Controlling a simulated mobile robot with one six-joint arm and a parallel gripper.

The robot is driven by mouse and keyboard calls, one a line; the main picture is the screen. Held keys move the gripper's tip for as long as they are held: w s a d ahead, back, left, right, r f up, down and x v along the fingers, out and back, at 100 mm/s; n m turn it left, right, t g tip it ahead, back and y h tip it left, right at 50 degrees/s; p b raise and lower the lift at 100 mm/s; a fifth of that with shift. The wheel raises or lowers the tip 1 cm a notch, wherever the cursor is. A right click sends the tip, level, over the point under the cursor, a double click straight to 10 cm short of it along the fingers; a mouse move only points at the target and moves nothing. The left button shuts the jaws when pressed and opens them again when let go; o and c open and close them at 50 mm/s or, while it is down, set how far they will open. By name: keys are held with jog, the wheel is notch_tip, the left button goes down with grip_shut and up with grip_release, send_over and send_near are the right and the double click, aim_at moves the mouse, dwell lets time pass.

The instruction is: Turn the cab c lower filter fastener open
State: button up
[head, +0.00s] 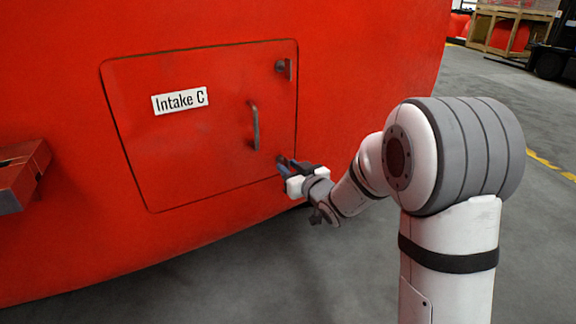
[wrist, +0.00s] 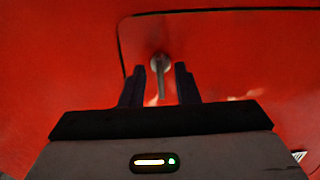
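The hatch marked "Intake C" (head: 190,150) is a shut red panel on the red train nose. Its upper fastener (head: 284,68) is a small grey latch at the top right. The lower fastener, a grey round knob with a narrow tab (wrist: 160,66), lies near a corner of the panel in the wrist view. My gripper (wrist: 160,72) is open, with one dark finger on each side of the tab and a gap showing on both sides. In the head view my gripper (head: 284,162) is at the hatch's lower right corner and mostly hides this fastener.
A grey vertical handle (head: 254,126) stands out from the hatch above and left of my gripper. A red bracket (head: 20,175) juts out at the far left. The grey floor (head: 300,270) below is clear.

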jog(key=p+v, duration=0.1)
jog(key=v, duration=0.5)
jog(key=shift+s+r, duration=0.1)
jog(key=shift+s, duration=0.05)
jog(key=s+d+r+m+g+h+p, duration=0.2)
jog(key=s+d+r+h+p, duration=0.3)
jog(key=d+r+p, duration=0.3)
jog(key=s+d+r+m+g+h+p, duration=0.25)
jog(key=s+d+r+h+p, duration=0.2)
jog(key=r+p, duration=0.6)
jog(key=s+d+r+m+g+p, duration=0.1)
jog(key=s+r+g+p, duration=0.2)
jog(key=s, duration=0.7)
jog(key=s+d+r+m+g+p, duration=0.1)
jog(key=s+r+g+p, duration=0.3)
jog(key=s+r+p, duration=0.4)
jog(key=shift+s+d+p, duration=0.45)
jog(key=shift+s+p, duration=0.45)
jog(key=shift+p, duration=0.3)
